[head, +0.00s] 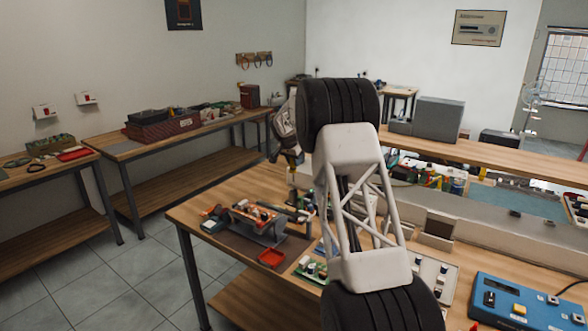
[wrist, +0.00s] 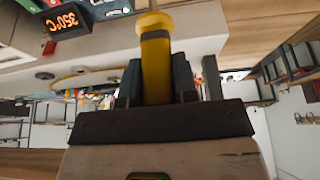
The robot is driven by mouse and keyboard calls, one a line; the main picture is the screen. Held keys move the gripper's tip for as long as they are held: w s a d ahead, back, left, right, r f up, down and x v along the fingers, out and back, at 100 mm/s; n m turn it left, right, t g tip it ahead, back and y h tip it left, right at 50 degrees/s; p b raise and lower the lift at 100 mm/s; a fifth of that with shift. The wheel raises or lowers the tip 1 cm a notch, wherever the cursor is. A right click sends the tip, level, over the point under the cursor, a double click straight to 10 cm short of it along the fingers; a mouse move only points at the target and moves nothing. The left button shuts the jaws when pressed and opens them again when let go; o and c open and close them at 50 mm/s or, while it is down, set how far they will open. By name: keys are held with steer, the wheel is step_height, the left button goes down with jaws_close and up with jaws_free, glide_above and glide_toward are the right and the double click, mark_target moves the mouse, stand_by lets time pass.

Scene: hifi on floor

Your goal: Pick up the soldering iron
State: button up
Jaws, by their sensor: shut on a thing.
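In the wrist view my gripper (wrist: 157,82) is shut on the soldering iron (wrist: 155,50), with a dark finger on each side. The iron's thick yellow handle stands between the fingers, and a narrower end points away at the top edge of the picture. The rest of the iron is out of the frame or hidden. In the head view my own arm covers most of the gripper area, and I cannot make out the iron there.
A dark box with an orange 350°C display (wrist: 63,20) shows in the wrist view. A raised shelf (head: 480,151) runs behind.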

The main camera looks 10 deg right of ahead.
steer(key=shift+r, duration=0.4)
steer(key=shift+s+a, duration=0.1)
steer(key=shift+a, duration=0.05)
steer(key=shift+s+a, duration=0.15)
steer(key=shift+a, duration=0.05)
steer(key=s+a+r, duration=0.3)
steer(key=s+a, duration=1.2)
steer(key=s, duration=0.3)
steer(key=shift+a+r, duration=0.15)
steer(key=shift+a, duration=0.25)
steer(key=shift+f, duration=0.2)
steer(key=shift+f, duration=2.15)
steer(key=shift+f, duration=0.55)
stand_by(2.2)
